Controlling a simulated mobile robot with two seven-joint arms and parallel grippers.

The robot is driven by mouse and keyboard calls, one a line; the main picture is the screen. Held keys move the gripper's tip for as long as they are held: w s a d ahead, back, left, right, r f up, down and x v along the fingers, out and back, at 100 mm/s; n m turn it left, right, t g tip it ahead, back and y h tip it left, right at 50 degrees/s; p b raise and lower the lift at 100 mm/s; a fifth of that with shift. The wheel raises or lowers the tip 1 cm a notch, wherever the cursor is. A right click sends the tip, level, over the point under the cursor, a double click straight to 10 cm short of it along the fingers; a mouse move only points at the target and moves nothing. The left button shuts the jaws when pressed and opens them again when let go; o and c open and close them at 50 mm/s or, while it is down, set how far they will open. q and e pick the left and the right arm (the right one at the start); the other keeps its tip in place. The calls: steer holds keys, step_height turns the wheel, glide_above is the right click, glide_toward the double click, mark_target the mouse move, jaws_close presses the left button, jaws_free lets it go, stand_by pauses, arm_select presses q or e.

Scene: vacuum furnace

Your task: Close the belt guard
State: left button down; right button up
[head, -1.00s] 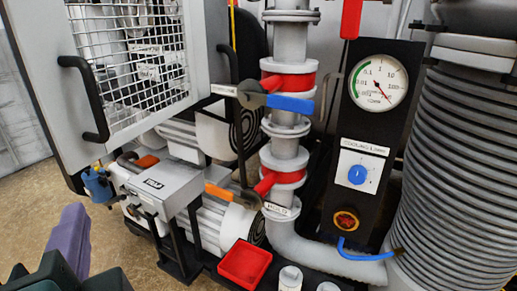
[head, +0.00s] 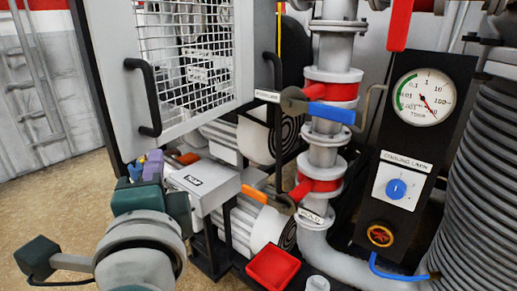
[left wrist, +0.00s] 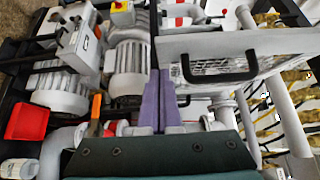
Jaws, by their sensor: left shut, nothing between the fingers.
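The belt guard (head: 108,78) is a light-framed panel with wire mesh, standing swung out at the upper left of the head view. Its black handle (head: 149,97) is on the left side of the frame. In the left wrist view the guard (left wrist: 275,42) is at the upper right, with its handle (left wrist: 219,68) facing me. My left gripper (head: 147,166) has purple fingers and is just below the handle in the picture, apparently apart from it. In the left wrist view its fingers (left wrist: 160,98) are together and empty, left of the handle. My right gripper is out of view.
A grey pump box (head: 203,184) and motors stand below the guard. A red tray (head: 273,268) is low in front. Open floor lies left.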

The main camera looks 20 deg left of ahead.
arm_select(q)
steer(key=shift+w+a, duration=0.15)
steer(key=shift+a, duration=0.55)
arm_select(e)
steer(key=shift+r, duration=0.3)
arm_select(q)
steer(key=shift+a, duration=0.15)
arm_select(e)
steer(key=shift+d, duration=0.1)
